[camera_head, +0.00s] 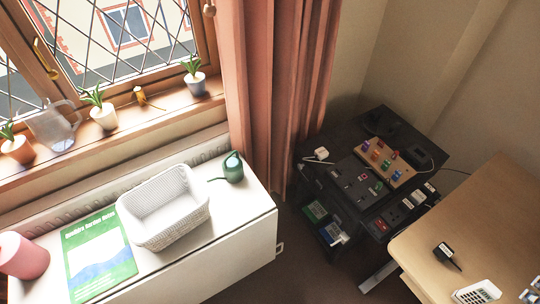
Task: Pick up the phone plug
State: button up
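A small black plug-like piece (444,251) with a short dark lead lies on the wooden desk (480,205) at the lower right. A small white plug-like piece (317,155) lies near the left edge of the dark shelf unit (309,175). Both are too small to tell which one is the phone plug. My gripper is not in view.
The shelf unit also holds a wooden board (402,178) with coloured pieces and a socket strip (394,214). A white cabinet (228,243) under the window holds a white basket (150,239), a green watering can (232,167) and a green book (97,258). A pink curtain (280,80) hangs between.

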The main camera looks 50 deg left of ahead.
aim_at(322, 153)
jog(key=j+u, duration=0.55)
jog(key=u, duration=0.25)
jog(key=i+j+u, duration=0.1)
jog(key=j+u, duration=0.25)
jog(key=z, duration=0.95)
jog(key=i+j+z, duration=0.25)
jog(key=i+j, duration=0.2)
